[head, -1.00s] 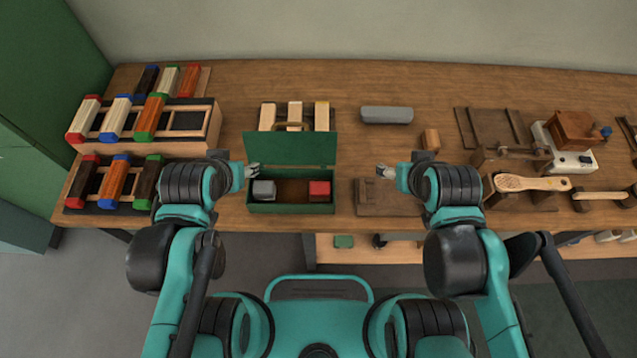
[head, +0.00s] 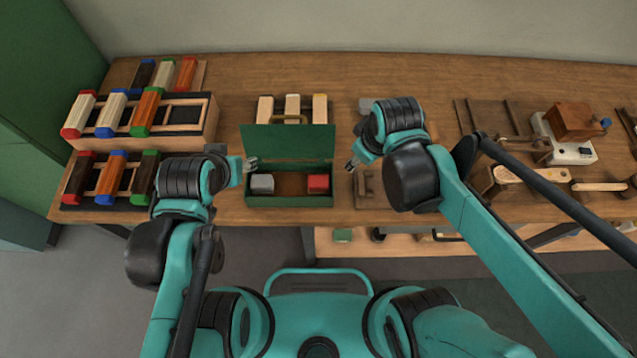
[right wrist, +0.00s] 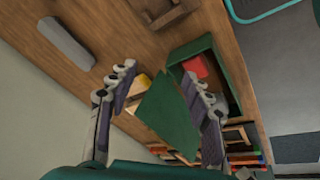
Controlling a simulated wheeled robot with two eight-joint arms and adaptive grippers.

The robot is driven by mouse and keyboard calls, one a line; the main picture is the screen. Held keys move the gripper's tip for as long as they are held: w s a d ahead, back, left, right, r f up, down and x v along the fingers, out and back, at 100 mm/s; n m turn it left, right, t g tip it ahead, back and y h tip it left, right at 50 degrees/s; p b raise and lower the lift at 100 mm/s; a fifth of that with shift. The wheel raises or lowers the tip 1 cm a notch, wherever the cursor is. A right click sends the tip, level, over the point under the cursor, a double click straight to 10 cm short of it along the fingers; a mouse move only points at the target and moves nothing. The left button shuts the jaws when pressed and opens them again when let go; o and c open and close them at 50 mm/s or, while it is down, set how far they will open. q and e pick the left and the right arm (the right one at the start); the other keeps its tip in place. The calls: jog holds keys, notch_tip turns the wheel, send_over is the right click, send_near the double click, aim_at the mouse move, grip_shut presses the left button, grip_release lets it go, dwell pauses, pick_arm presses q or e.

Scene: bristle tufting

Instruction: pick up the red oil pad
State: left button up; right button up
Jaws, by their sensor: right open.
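The red oil pad (head: 318,183) lies in the right part of an open green box (head: 290,201) on the bench. A grey pad (head: 262,184) sits in the box's left part. The box's lid (head: 288,143) stands up at the back. My right gripper (head: 352,162) is just right of the box, open and empty. In the right wrist view the red pad (right wrist: 196,67) shows beyond the fingers of the right gripper (right wrist: 165,105), inside the box. My left gripper (head: 252,164) is at the box's left edge; its fingers are too small to tell open from shut.
Racks of coloured-end blocks (head: 143,115) stand at the left. Pale wooden blocks (head: 292,107) stand behind the lid. A grey rounded bar (right wrist: 66,42) lies behind the right arm. A wooden fixture (head: 365,188) sits right of the box. A brush (head: 515,175) lies farther right.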

aim_at(319, 181)
jog(key=a+f+n+g, duration=0.1)
jog(key=a+f+n, duration=0.1)
jog(key=a+n, duration=0.1)
jog(key=a+f+n+g, duration=0.1)
jog(key=a+f+n, duration=0.2)
jog(key=w+a+f+n+g, duration=0.1)
jog(key=a+f+n, duration=0.1)
jog(key=a+f, duration=0.1)
jog(key=shift+w+a+f+n+g+h, duration=0.1)
jog(key=shift+a+f+n+g+h, duration=0.05)
jog(key=shift+a+n+g+h, duration=0.2)
notch_tip(319, 181, down, 4)
jog(key=shift+a+r+n+b, duration=0.2)
jog(key=shift+n+b, duration=0.25)
jog(key=shift+b, duration=0.5)
notch_tip(319, 181, down, 5)
jog(key=b, duration=0.2)
jog(key=shift+w+b, duration=0.1)
jog(key=shift+b, duration=0.25)
jog(key=shift+r, duration=0.15)
jog(key=c, duration=0.9)
